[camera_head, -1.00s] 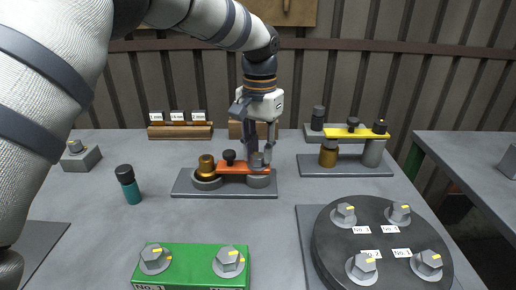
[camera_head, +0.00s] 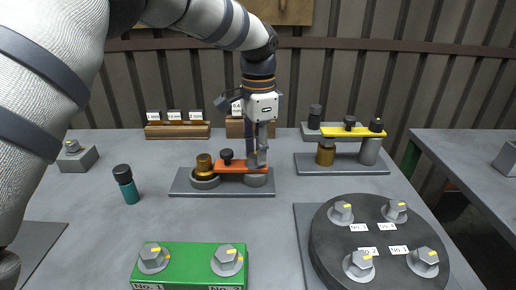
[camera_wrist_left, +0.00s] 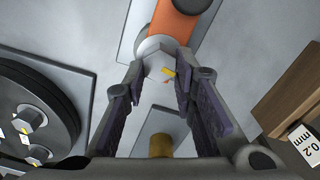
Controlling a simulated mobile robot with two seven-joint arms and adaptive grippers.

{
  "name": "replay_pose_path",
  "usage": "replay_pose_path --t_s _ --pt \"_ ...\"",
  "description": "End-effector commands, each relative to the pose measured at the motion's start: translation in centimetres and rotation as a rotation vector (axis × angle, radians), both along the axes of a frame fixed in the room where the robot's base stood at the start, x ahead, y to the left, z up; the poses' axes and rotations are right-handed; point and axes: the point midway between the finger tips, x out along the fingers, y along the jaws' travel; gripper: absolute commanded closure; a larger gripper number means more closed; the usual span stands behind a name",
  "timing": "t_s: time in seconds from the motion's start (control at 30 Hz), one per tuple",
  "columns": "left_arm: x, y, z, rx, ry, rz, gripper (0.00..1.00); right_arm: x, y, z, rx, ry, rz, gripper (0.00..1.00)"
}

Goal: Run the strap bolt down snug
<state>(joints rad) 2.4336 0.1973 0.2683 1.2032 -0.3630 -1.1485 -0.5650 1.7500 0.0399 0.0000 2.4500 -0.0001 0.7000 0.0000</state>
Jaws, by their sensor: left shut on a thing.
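The orange strap (camera_head: 229,166) lies on a grey fixture plate (camera_head: 182,187), with a brass post (camera_head: 204,168) at its left end and a black knob (camera_head: 226,156) beside it. The strap bolt (camera_wrist_left: 158,60) is a grey hex head with a yellow mark, at the strap's end in the left wrist view. My left gripper (camera_head: 257,160) points down over the strap's right end and is shut on the bolt head, with one finger on each side. In the head view the fingers mostly hide the bolt. My right gripper is not in view.
A fixture with a yellow strap (camera_head: 352,132) stands to the right. A black disc (camera_head: 379,233) with several hex bolts and a green block (camera_head: 190,258) are in front. A teal-and-black cylinder (camera_head: 130,190) stands left. Labelled blocks (camera_head: 178,131) line the back.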

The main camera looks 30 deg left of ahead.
Motion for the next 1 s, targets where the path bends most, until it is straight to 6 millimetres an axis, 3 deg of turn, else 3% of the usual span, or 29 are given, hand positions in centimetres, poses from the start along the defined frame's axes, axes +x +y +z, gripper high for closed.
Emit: replay_pose_path --t_s 0.5,0.53,0.57,0.87,1.0 --pt "0.1 0.0 0.2 0.000 -0.004 -0.017 1.00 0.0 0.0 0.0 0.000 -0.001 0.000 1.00" --pt "0.1 0.0 0.2 0.000 -0.004 -0.017 0.71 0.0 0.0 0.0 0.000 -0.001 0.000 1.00" --pt "0.1 0.0 0.1 0.000 -0.004 -0.017 0.67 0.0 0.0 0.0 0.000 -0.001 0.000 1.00" --pt "0.0 0.0 0.2 -0.001 -0.002 -0.017 0.67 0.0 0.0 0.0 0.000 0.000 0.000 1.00" --pt "0.1 0.0 2.6 0.001 -0.006 -0.016 0.67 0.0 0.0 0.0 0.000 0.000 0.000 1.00"
